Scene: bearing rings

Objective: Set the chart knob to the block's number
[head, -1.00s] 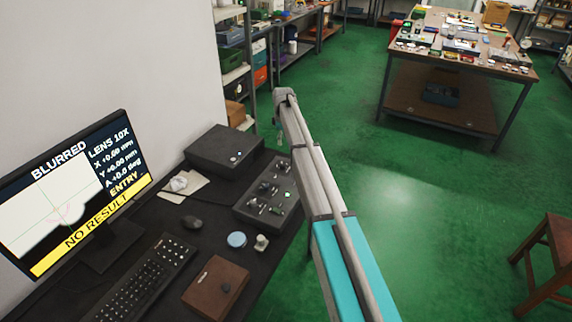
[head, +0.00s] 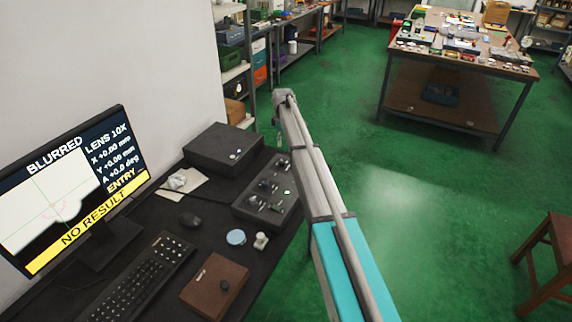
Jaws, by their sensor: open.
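A dark control box (head: 243,209) with several small knobs and a lit green spot stands on the black bench, left of my arm. I cannot tell which knob is the chart knob, or read any setting. The monitor (head: 75,190) at the left reads "BLURRED", "LENS 10X", X, Y and A at zero, "ENTRY" and "NO RESULT". It shows a white shape with a rounded bump and thin crossing lines. No numbered block can be made out.
The bench also holds a dark case (head: 224,148), a mouse (head: 190,220), a keyboard (head: 140,285), a brown box (head: 213,288), a light blue disc (head: 235,237) and a small pale fitting (head: 261,241). A crowded table (head: 465,60) and a stool (head: 545,245) stand on open green floor.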

